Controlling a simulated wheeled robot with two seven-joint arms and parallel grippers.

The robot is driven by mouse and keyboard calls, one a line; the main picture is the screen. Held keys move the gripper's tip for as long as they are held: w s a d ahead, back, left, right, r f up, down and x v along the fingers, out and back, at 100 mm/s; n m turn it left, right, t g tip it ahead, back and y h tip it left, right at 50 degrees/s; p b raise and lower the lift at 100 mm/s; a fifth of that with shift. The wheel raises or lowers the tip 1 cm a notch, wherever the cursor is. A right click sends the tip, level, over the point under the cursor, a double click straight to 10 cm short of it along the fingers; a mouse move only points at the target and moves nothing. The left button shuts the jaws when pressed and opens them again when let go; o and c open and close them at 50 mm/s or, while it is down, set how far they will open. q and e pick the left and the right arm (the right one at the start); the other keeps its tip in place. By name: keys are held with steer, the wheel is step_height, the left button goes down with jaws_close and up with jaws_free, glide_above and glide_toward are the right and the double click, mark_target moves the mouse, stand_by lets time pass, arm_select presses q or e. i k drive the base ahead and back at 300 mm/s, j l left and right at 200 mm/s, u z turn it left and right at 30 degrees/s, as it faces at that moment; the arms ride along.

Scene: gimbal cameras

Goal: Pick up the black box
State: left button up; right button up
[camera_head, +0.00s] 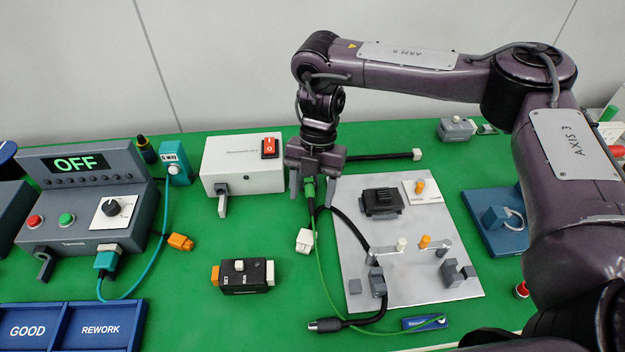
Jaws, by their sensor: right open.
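A black box (246,276) with an orange piece on its left end, a pale piece on its right end and a small switch on top lies on the green mat at the lower middle. My right gripper (314,188) points down behind and to the right of it, apart from it, with its fingers spread. A green cable plug (309,190) shows at the fingers; I cannot tell whether they touch it. Another black block (382,202) sits on the light grey plate, right of the gripper. My left gripper is not in view.
A white box with a red switch (242,166) and a grey console reading OFF (84,190) stand to the left. Blue GOOD and REWORK trays (70,306) are at the lower left. Cables cross the grey plate (352,240).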

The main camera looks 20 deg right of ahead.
mark_target(258, 273)
steer(key=k, duration=1.5)
